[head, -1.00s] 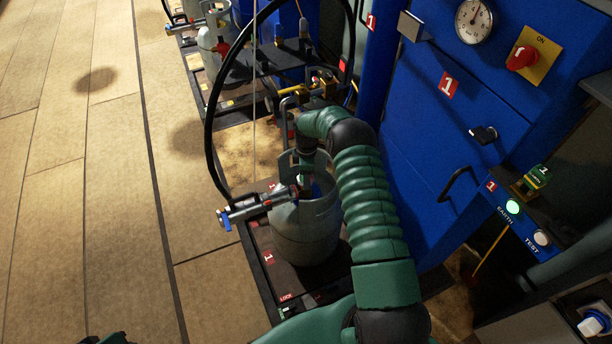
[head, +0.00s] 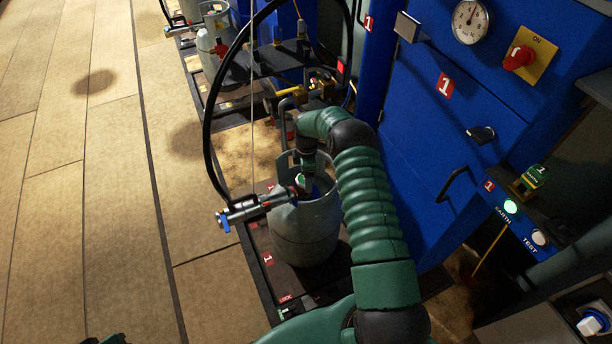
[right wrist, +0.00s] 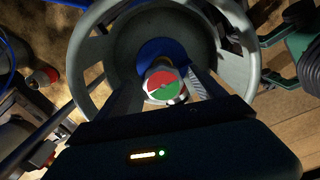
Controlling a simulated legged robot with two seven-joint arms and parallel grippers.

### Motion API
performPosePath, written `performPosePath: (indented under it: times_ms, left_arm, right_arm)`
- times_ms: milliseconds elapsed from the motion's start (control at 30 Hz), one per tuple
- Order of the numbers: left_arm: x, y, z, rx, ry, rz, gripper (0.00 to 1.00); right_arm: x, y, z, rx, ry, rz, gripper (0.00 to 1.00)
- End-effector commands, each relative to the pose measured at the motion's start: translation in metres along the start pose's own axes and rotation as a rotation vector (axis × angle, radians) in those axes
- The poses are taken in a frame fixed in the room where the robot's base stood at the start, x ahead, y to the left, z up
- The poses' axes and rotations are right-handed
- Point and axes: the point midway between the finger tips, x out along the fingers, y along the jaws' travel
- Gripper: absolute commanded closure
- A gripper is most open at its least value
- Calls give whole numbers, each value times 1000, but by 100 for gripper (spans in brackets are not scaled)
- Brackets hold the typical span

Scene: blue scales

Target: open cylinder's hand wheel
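The grey gas cylinder (head: 303,235) stands upright on a dark base plate inside the frame. Its hand wheel (right wrist: 162,84), with a red and green top, sits inside the cylinder's round collar (right wrist: 90,50). My right gripper (right wrist: 164,88) reaches down into the collar with one finger on each side of the hand wheel. Whether both fingers press on it cannot be made out. In the head view my right arm comes over the cylinder from the right, and the gripper's fingers are mostly hidden.
A regulator (head: 250,208) with a blue end sticks out left of the cylinder, joined to a looping black hose (head: 208,130). A blue cabinet (head: 420,130) with a gauge (head: 470,20) and red switch (head: 518,57) stands right. Another cylinder (head: 215,45) stands behind. The floor at left is clear.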

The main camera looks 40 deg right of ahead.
Motion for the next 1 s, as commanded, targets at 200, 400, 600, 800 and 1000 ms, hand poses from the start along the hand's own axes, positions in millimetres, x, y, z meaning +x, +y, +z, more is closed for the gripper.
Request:
performPosePath:
  times_ms: [200,400,600,800,1000]
  left_arm:
    - [0,0,0,0,0,0,64]
    - [-7,0,-2,0,0,0,64]
    - [-18,0,-4,0,0,0,64]
    - [-26,0,-6,0,0,0,64]
    - [-29,0,-7,0,0,0,64]
  right_arm:
    - [0,-1,-2,-1,2,-2,21]
    - [-30,0,-2,-1,2,0,21]
    - [-89,1,-1,0,3,0,21]
    - [-140,2,0,0,2,-1,21]
    - [-164,2,0,0,3,-4,21]
